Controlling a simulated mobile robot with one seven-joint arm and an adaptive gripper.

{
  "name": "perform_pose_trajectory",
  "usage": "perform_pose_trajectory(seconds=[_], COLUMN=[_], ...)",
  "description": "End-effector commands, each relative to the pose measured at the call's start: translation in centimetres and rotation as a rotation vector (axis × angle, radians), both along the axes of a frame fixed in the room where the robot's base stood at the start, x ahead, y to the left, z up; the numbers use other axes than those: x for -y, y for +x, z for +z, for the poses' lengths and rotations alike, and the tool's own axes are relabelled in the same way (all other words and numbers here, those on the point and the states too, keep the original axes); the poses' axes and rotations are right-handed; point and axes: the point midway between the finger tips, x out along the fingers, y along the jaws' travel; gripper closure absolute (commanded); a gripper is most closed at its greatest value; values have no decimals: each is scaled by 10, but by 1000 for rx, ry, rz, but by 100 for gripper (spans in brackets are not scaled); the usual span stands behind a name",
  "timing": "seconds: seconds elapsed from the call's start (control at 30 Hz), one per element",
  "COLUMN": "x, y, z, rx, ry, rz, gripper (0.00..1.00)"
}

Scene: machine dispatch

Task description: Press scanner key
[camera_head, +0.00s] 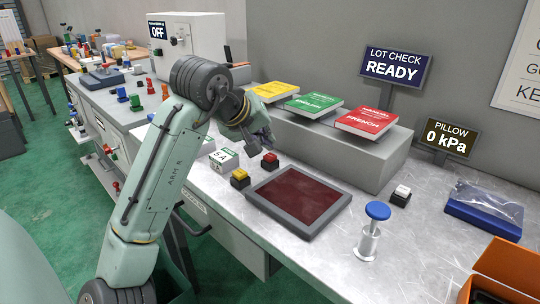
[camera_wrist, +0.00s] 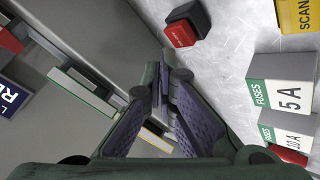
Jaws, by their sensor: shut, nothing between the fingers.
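My gripper (camera_head: 267,146) is above the bench near the red key, shut and empty. In the wrist view its fingertips (camera_wrist: 165,68) point toward the red key, apart from the yellow one.
White fuse boxes (camera_head: 224,160) stand left of the keys. Books (camera_head: 367,121) lie on a grey raised block (camera_head: 318,150) behind. A blue-topped plunger (camera_head: 377,211), a white key (camera_head: 401,195) and an orange box (camera_head: 508,267) stand to the right.

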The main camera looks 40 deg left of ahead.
Motion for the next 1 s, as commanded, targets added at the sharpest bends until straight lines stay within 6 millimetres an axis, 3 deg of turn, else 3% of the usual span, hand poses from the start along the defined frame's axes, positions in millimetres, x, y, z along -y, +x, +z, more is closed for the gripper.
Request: perform_pose_trajectory(seconds=[1.0], x=[0], y=[0], z=[-10], rx=[0], ry=[0], rz=[0], gripper=[100])
